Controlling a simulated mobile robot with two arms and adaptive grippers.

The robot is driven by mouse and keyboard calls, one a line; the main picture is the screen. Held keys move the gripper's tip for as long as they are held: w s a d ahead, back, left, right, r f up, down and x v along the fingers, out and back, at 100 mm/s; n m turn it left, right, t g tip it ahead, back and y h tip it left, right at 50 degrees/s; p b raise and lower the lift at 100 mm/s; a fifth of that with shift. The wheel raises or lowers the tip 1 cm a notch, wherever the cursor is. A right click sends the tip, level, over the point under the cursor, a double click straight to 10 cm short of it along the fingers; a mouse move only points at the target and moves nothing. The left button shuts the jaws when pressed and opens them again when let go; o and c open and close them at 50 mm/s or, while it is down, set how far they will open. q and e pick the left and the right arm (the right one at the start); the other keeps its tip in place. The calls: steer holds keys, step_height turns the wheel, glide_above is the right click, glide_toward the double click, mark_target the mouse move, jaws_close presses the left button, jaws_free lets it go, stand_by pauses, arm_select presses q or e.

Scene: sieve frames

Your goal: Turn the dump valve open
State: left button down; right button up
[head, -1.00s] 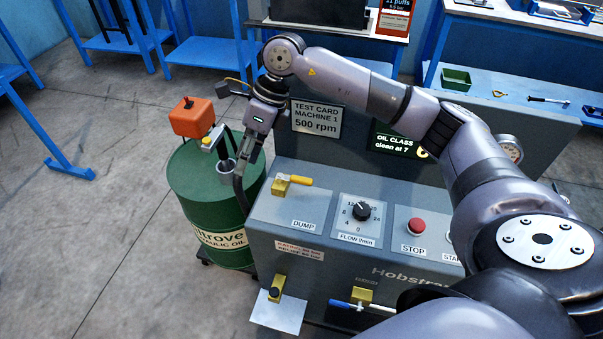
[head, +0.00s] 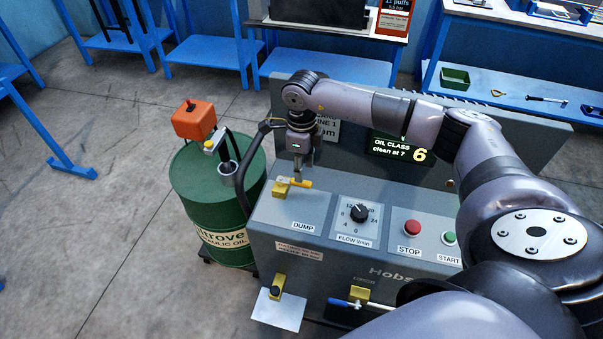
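The dump valve (head: 281,189) is a yellow block on the left of the grey machine's top panel, above the DUMP label (head: 303,227). Its yellow lever (head: 306,184) points to the right, along the panel. My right gripper (head: 298,179) points down at the lever, its fingertips at or just above the lever's middle. I cannot tell if they touch it. The fingers look narrow from here, and the gap between them does not show. My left gripper is not in view.
The flow knob (head: 359,213), red STOP button (head: 412,227) and green START button (head: 449,238) sit right of the valve. A green oil drum (head: 213,205) with an orange-topped pump (head: 194,119) stands close on the left. A lit display (head: 398,149) is behind.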

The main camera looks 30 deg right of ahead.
mark_target(295, 183)
steer(key=shift+f+p, duration=0.4)
steer(key=shift+f, duration=2)
jaws_close()
